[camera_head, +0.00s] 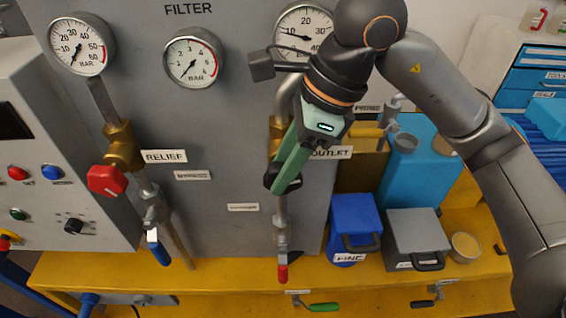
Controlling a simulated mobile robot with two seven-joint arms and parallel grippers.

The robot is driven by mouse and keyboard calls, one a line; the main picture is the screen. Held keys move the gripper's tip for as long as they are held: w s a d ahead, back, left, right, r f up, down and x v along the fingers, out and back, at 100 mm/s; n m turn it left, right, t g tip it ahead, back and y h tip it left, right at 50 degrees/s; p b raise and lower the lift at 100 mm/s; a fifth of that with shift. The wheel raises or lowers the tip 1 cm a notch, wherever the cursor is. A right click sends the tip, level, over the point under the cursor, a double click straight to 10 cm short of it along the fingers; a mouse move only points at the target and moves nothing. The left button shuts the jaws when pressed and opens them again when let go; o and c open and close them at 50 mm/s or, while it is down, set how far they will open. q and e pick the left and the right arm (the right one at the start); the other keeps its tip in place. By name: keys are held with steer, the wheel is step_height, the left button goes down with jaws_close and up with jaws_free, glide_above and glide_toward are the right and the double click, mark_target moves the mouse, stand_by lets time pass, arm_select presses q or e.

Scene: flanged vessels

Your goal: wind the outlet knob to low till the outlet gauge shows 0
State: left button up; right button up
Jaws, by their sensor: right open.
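The outlet gauge (302,22) is the round white dial at the top, right of centre. My right arm hides part of its lower right. Its needle points left, near the 10 mark and off the bottom of the scale. The OUTLET label (333,153) is partly covered by my right gripper. My right gripper (283,187) reaches down in front of the outlet pipe with its green fingers open. A dark knob (269,177), apparently the outlet knob, shows at the fingertips and is mostly hidden by them. I cannot tell whether the fingers touch it. My left gripper is not in view.
A red relief knob (107,180) stands out at the left, with a blue-handled valve (158,250) below. A red-handled valve (282,272) hangs under the outlet line. Blue (352,218) and grey (415,232) boxes stand on the yellow bench at right.

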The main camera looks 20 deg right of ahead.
steer(key=shift+c, duration=0.3)
jaws_close()
steer(key=shift+a+r, duration=0.1)
stand_by(0.4)
